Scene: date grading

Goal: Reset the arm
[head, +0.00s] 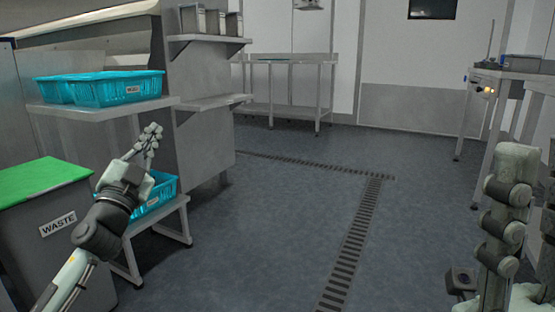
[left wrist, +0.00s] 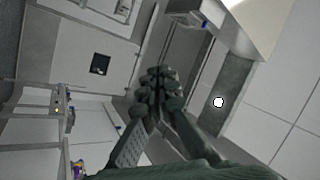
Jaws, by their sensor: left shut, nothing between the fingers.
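My left arm comes in from the left in the head view, and its gripper (head: 150,137) is raised in front of the metal cabinet side. The gripper is shut and empty. In the left wrist view the left gripper's fingers (left wrist: 157,78) meet at the tips, with room walls and ceiling behind them. My right arm stands folded upright at the right edge of the head view. Its gripper cannot be made out clearly; a dark part near the lower right may belong to it.
Blue crates (head: 130,88) sit on a shelf at left; another blue crate (head: 163,187) is on a low stand behind my left arm. A waste bin (head: 50,205) with a green top stands at lower left. A steel table (head: 290,58) is at the back. The middle floor (head: 280,210) is clear.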

